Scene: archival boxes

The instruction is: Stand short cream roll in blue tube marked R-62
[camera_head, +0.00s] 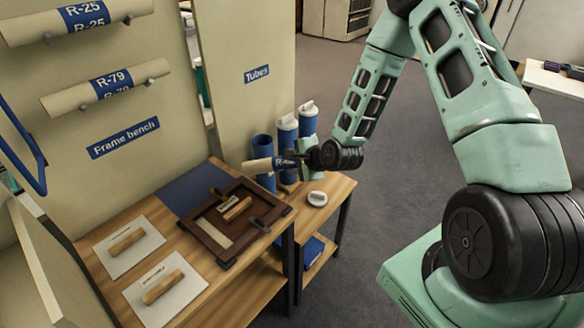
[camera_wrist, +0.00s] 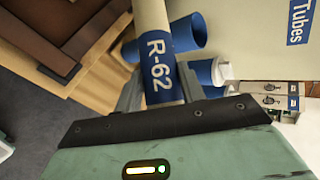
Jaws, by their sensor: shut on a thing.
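The short cream roll (camera_head: 258,165) has a blue band marked R-62, which is readable in the wrist view (camera_wrist: 158,62). My gripper (camera_head: 294,158) is shut on this band and holds the roll nearly level above the small side table. In the head view the roll crosses in front of an empty-looking blue tube (camera_head: 263,146). An open blue tube (camera_wrist: 187,34) also shows behind the roll in the wrist view. I cannot read any marking on the tubes.
A white round item (camera_head: 317,198) lies on the side table. The frame bench (camera_head: 190,245) to the left bears a dark frame (camera_head: 213,240) and two white sheets with wooden tools. Rolls marked R-25 (camera_head: 85,15) and R-79 (camera_head: 110,82) rest on wall pegs. A "Tubes" sign (camera_head: 256,74) is on the panel.

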